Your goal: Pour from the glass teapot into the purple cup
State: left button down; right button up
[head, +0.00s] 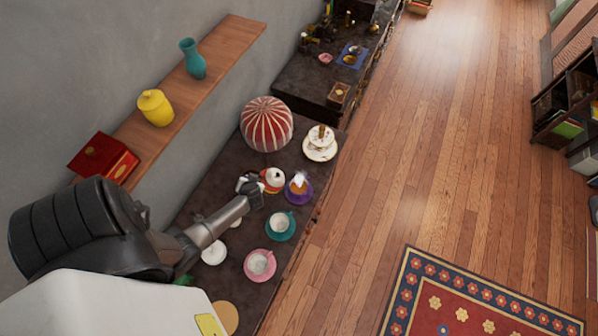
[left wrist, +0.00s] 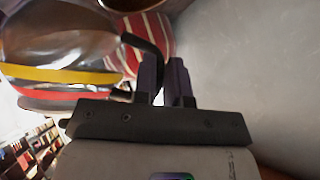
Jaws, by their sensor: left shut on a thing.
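The glass teapot (head: 273,177), with red and yellow bands, is at my left gripper (head: 253,189) in the head view. The left wrist view shows its clear body (left wrist: 65,50) close up and its dark handle between the fingers of my left gripper (left wrist: 167,80), which are shut on it. The purple cup (head: 299,190) stands on a purple saucer just right of the teapot, with something orange-brown and a white patch showing at its top. I cannot tell how far the teapot is tilted or whether liquid flows. My right gripper is not in view.
A teal cup (head: 280,223) and a pink cup (head: 260,263) stand on saucers nearer me. A striped tea cosy (head: 266,125) and a tiered white stand (head: 320,143) are behind. A wooden wall shelf (head: 221,53) runs along the left. The floor at right is open.

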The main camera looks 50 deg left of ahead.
pick_arm(q)
jog(key=shift+w+r, duration=0.15)
dwell(0.5)
jog(key=s+a+f+n+t+h, duration=0.2)
jog(key=s+f+t, duration=0.1)
jog(key=s, duration=0.1)
jog(key=shift+s+a+f, duration=0.15)
jog(key=shift+s+a, duration=0.1)
jog(key=shift+a, duration=0.15)
jog(key=shift+t, duration=0.3)
jog(key=shift+s+a, duration=0.1)
jog(key=shift+s, duration=0.05)
